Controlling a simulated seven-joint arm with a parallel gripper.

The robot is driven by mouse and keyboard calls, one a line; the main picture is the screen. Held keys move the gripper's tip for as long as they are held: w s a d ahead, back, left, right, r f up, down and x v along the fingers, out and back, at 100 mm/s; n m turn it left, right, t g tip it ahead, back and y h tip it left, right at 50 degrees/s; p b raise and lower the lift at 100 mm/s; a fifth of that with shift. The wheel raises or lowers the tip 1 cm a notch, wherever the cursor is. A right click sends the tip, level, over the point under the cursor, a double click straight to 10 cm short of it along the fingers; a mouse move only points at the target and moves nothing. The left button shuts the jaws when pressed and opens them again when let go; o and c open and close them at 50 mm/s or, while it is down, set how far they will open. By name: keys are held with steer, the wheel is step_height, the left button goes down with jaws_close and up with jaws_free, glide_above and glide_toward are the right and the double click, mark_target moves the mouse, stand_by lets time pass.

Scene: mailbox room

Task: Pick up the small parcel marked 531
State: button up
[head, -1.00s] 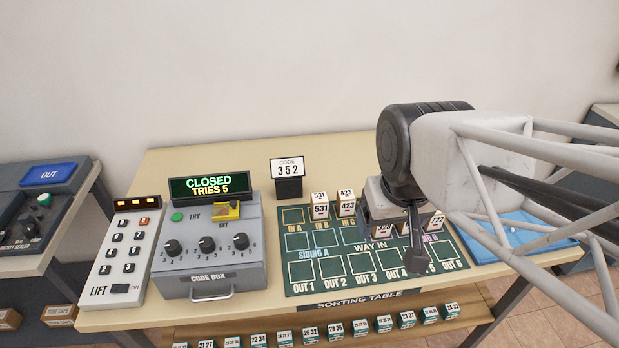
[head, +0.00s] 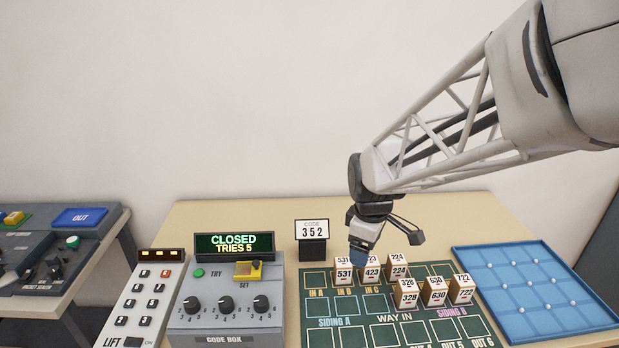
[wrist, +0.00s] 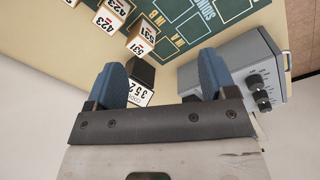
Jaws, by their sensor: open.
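The small parcel marked 531 (head: 344,275) is a white-faced box with a brown side, standing on the green sorting board at the IN B square. It also shows in the wrist view (wrist: 141,40), beyond the fingers. My gripper (head: 358,256) is in the air behind and above the parcels, close to parcels 531 and 423 in the head view. In the wrist view its two blue fingers (wrist: 170,82) are spread with nothing between them held; the code sign shows past the left finger. The parcel 423 (head: 371,274) stands just right of 531.
Parcels 224 (head: 397,272), 328 (head: 406,294), 630 (head: 435,292) and 722 (head: 462,290) stand to the right. The code sign 352 (head: 312,231) stands behind the board. The code box (head: 226,306) is left, reading CLOSED, TRIES 5. A blue tray (head: 535,325) lies right.

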mark_target(343, 262)
steer(key=w+a+f+n, duration=0.1)
steer(key=w+f+n, duration=0.1)
steer(key=w+f, duration=0.1)
steer(key=w+f+n, duration=0.2)
steer(key=w+f, duration=0.1)
steer(key=w+a+f+n+g, duration=0.1)
steer(key=w+f+n, duration=0.1)
steer(key=w+f, duration=0.1)
steer(key=shift+w+a+f, duration=0.2)
steer(key=shift+w+a, duration=0.1)
steer(key=shift+f, duration=0.1)
steer(key=shift+f, duration=1.2)
steer(key=shift+f, duration=0.1)
steer(key=shift+s+f, duration=0.1)
steer(key=shift+f, duration=2.4)
steer(key=shift+c, duration=0.4)
steer(key=c, duration=1)
